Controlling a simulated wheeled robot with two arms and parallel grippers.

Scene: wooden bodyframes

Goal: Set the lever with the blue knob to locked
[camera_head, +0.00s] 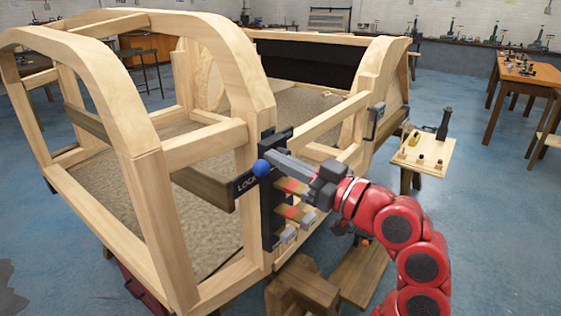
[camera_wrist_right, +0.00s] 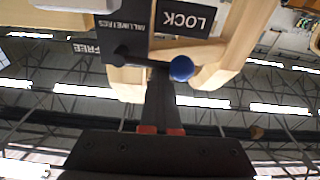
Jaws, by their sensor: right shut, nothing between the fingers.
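The blue knob (camera_head: 262,167) is on the dark lever plate (camera_head: 273,205) fixed to a wooden post of the frame. In the head view it is just above the LOCK label (camera_head: 245,184). In the right wrist view the blue knob (camera_wrist_right: 181,68) lies near the LOCK label (camera_wrist_right: 187,15), and the FREE label (camera_wrist_right: 86,49) is further left. Contact cannot be told. My left gripper is not in view.
Red-marked levers or latches (camera_head: 290,186) sit below my right gripper on the same post. A small wooden stand (camera_head: 430,155) with tools is to the right. Blue floor is open at the far right.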

